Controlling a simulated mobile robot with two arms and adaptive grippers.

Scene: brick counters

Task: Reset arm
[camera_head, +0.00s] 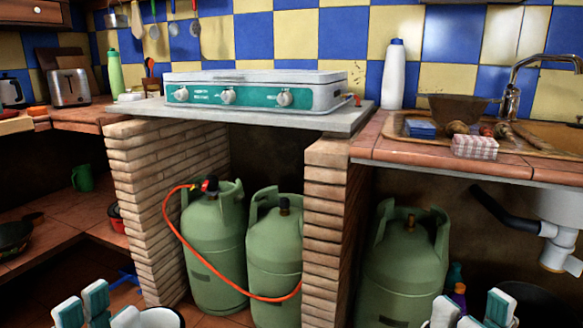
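My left gripper (98,308) is at the bottom left edge of the head view. Its white fingers with teal pads point up and stand apart, with nothing seen between them. The lower parts of both grippers are cut off by the frame.
A brick pillar (329,235) and green gas cylinders (214,245) with an orange hose stand under the counter. A stove (255,93) sits above. A tiled counter (450,163) with a sink is at right. A low shelf (70,238) holds a pan at left.

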